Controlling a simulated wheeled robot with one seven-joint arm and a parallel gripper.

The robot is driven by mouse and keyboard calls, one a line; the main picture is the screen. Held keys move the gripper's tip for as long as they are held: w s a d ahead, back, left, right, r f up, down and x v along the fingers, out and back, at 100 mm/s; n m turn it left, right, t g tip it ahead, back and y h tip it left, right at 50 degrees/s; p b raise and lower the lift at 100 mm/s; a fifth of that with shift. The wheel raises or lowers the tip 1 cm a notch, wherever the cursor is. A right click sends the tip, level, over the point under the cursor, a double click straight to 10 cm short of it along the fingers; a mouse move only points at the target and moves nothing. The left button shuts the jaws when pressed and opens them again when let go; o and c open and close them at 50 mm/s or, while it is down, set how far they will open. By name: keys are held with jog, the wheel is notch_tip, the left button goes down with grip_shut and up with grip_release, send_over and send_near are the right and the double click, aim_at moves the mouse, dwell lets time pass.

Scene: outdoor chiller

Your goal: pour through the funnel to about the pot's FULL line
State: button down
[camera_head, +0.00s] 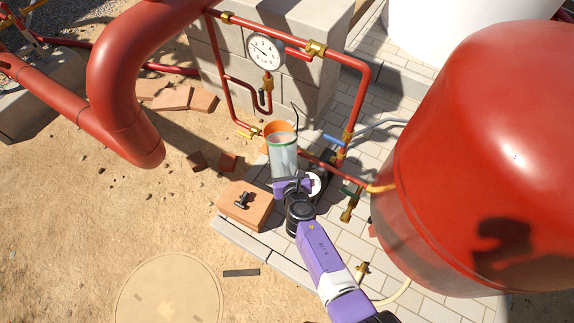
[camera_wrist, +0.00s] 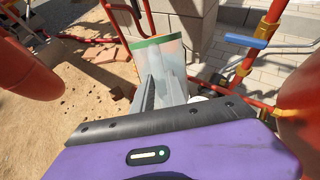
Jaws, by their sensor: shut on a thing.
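A clear, pale vessel with a green band near its top (camera_head: 284,160) stands about upright in front of my gripper (camera_head: 291,182). In the wrist view the vessel (camera_wrist: 170,62) rises beyond my fingers (camera_wrist: 163,92), which are shut on its near side. An orange funnel-like rim (camera_head: 279,127) shows just behind and above the green band; it also appears at the top of the wrist view (camera_wrist: 126,18). I cannot tell whether it touches the vessel. No separate pot, FULL line or liquid level can be made out.
Red pipes (camera_head: 345,62) with a gauge (camera_head: 264,52) and brass valves run behind. A large red tank (camera_head: 480,140) stands close on the right. A brick-coloured block with a black tap-like part (camera_head: 243,201) lies left of my gripper. Open sand lies at left.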

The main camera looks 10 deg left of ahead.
jog(key=shift+w+r, duration=0.1)
jog(key=shift+r, duration=0.1)
dwell(0.7)
jog(key=shift+w+r+p, duration=0.2)
jog(key=shift+r+p, duration=0.3)
jog(key=shift+p, duration=0.05)
jog(key=shift+r, duration=0.1)
jog(key=shift+a, duration=0.1)
jog(key=shift+w+r+g, duration=0.3)
jog(key=shift+r, duration=0.1)
jog(key=shift+s+a+r, duration=0.1)
jog(key=shift+s, duration=0.05)
